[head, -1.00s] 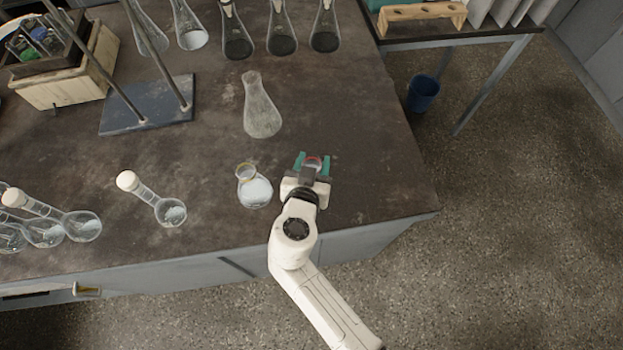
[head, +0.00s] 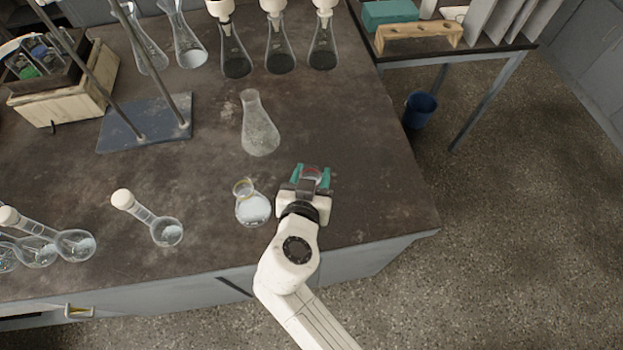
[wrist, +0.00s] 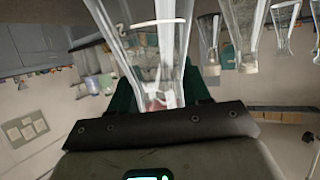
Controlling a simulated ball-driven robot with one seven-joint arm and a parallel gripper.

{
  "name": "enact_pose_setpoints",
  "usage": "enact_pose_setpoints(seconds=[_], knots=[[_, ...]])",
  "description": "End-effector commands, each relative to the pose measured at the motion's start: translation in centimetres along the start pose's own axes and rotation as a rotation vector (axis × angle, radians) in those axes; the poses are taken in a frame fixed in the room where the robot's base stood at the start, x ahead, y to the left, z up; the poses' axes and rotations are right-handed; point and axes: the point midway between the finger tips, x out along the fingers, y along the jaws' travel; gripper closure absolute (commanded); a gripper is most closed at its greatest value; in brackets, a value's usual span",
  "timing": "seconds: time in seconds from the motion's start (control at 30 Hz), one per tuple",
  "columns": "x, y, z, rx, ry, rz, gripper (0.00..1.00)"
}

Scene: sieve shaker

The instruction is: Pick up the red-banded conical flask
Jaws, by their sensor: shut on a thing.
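My gripper (head: 311,177) has its two green fingers closed on the red-banded conical flask (head: 313,171). In the wrist view the clear glass flask (wrist: 155,45) stands out large beyond the fingers of my gripper (wrist: 160,95). I cannot tell whether the flask touches the bench. A yellow-banded flask (head: 253,209) with white contents stands just left of my gripper.
A larger clear conical flask (head: 260,135) stands behind and left of my gripper. Round flasks with white stoppers lie tilted at left (head: 166,232). Several dark-filled flasks (head: 280,62) stand at the back. The bench (head: 370,150) is clear to the right, ending at its edge.

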Motion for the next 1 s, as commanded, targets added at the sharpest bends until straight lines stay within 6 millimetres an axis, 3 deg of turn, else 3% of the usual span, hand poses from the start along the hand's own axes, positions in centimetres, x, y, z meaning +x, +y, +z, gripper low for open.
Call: enact_pose_setpoints(seconds=[0.2, 0.5, 0.7, 1.0], knots=[[-5.4, 0.8, -2.8, 0.004, 0.001, -0.004, 1.0], [-12.1, 2.2, -2.8, 0.001, -0.001, -0.002, 1.0], [-14.2, 2.7, -2.9, -0.001, 0.0, -0.001, 1.0], [-14.7, 2.8, -3.0, -0.001, 0.0, -0.001, 1.0]])
